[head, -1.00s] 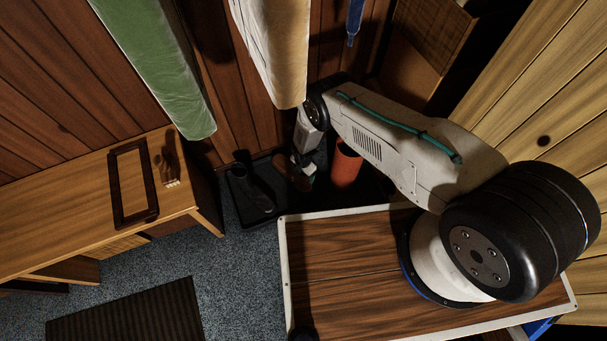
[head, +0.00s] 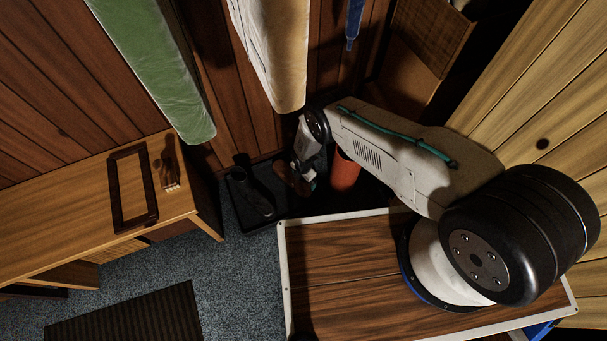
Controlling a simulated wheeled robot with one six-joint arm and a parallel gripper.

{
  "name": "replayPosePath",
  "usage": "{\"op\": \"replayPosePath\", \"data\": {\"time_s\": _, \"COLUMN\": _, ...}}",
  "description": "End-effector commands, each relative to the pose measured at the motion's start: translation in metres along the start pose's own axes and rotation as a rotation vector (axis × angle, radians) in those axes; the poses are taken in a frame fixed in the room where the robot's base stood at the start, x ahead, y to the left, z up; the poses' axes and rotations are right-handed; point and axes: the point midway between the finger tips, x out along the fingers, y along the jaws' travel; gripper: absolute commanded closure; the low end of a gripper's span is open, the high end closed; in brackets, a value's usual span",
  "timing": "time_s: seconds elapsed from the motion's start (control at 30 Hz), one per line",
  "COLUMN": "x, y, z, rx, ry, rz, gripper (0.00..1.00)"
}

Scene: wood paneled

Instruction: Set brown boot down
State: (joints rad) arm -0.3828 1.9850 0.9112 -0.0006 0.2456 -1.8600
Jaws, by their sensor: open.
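The brown boot (head: 287,175) stands on the black tray (head: 233,207) on the floor, beside a dark boot. My gripper (head: 307,179) is low over the tray, at the right side of the brown boot. Its jaws are small and dim here, but they look open. My arm covers part of the boot and tray, so I cannot tell whether the fingers touch the boot.
A black boot (head: 252,194) stands left of the brown one. An orange-red cylinder (head: 345,171) stands close on the right. Green (head: 160,70) and cream (head: 272,55) hanging cloths are above. A wooden bench (head: 75,215) is at left.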

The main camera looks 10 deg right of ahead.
Motion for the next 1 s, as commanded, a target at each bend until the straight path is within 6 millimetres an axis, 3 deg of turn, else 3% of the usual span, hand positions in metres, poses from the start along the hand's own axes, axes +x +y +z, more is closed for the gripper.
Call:
{"op": "replayPosePath", "data": {"time_s": 0.17, "x": -0.021, "y": 0.002, "z": 0.001, "rx": 0.000, "ry": 0.000, "rz": 0.001, "gripper": 0.00}}
{"op": "replayPosePath", "data": {"time_s": 0.6, "x": -0.102, "y": 0.002, "z": 0.000, "rx": 0.000, "ry": 0.000, "rz": 0.001, "gripper": 0.00}}
{"op": "replayPosePath", "data": {"time_s": 0.8, "x": -0.118, "y": 0.000, "z": 0.000, "rx": 0.000, "ry": 0.000, "rz": 0.000, "gripper": 0.00}}
{"op": "replayPosePath", "data": {"time_s": 1.0, "x": -0.120, "y": 0.001, "z": 0.000, "rx": 0.000, "ry": 0.000, "rz": 0.001, "gripper": 0.00}}
